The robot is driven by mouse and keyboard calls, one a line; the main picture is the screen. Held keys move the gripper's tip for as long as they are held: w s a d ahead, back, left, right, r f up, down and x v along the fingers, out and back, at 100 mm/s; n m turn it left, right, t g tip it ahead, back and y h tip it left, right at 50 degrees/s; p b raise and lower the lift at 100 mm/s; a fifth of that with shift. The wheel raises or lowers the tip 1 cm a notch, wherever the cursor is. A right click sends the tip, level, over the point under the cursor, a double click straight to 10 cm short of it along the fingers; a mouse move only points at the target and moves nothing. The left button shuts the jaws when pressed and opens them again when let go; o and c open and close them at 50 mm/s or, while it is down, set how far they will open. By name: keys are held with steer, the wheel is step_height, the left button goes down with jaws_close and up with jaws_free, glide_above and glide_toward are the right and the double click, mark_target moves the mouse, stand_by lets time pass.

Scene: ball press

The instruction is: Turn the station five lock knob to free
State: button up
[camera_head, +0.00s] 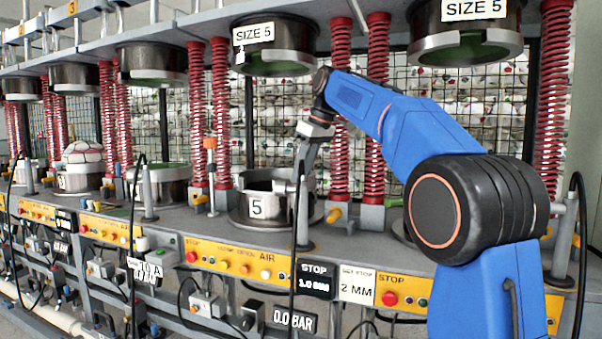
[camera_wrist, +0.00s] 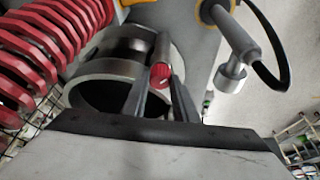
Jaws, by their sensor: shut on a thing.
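The lock knob (camera_wrist: 161,75) shows in the wrist view as a small red knob with a pale line on its face. My gripper (camera_wrist: 161,92) is shut on it, one grey finger at each side. In the head view my gripper (camera_head: 303,165) points down at the right rim of the metal cup (camera_head: 257,208) labelled 5, and the knob itself cannot be made out there. The cup also shows behind the fingers in the wrist view (camera_wrist: 90,86). I cannot read which lock position the knob's line marks.
Red springs (camera_head: 340,130) stand close behind my gripper, and a mould marked SIZE 5 (camera_head: 283,60) hangs above. A grey post (camera_head: 304,215) with a black hose stands at the cup's right. Yellow button panels (camera_head: 240,262) run along the front.

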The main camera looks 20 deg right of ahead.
steer(key=shift+w+d+n+g+y, duration=0.1)
steer(key=shift+n+g+y, duration=0.15)
steer(key=shift+n, duration=0.75)
steer(key=shift+w+n+g+y, duration=0.15)
steer(key=shift+n+g, duration=0.2)
steer(key=shift+n, duration=0.65)
steer(key=shift+s, duration=0.1)
steer(key=o, duration=1.1)
steer(key=shift+c, duration=0.2)
